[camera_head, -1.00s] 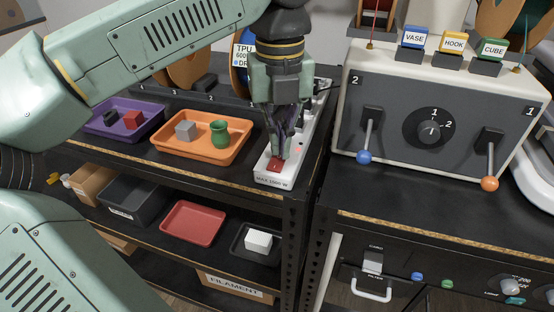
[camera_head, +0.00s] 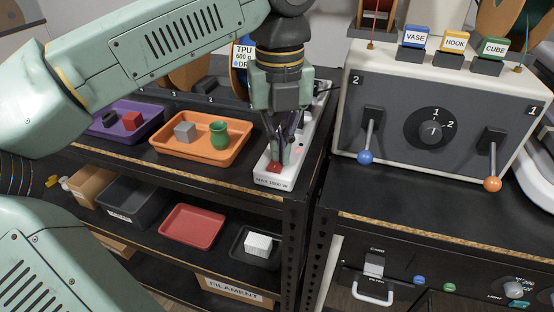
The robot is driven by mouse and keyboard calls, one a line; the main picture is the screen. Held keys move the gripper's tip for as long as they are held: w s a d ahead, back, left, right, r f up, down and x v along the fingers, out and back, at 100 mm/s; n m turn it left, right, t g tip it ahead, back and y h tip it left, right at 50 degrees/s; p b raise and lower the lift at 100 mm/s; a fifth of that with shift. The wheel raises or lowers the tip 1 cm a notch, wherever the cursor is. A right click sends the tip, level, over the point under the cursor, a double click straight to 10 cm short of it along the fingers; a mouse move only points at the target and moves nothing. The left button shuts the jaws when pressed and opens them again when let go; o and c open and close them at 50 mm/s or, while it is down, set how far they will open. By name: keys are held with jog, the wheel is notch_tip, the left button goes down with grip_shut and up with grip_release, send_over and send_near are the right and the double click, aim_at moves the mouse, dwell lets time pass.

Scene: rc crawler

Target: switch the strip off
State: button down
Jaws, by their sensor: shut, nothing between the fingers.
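The white power strip (camera_head: 298,172) lies on the top of the left shelf unit, along its right edge. A label reading MAX 1500 W is on its near end. A red rocker switch (camera_head: 274,168) sits just above that label. My gripper (camera_head: 281,163) points down over this near end, shut and empty, with its fingertips at the far side of the switch. I cannot tell whether they touch it. My gripper hides much of the strip's middle. Which way the rocker is tipped is too small to tell.
A beige control box (camera_head: 470,155) with two levers and a dial stands close on the right. An orange tray (camera_head: 180,148) with a grey cube and a green vase is left of the strip. A purple tray (camera_head: 97,129) is farther left. A TPU spool stands behind.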

jog(key=shift+r+p, duration=2.6)
jog(key=shift+r, duration=0.9)
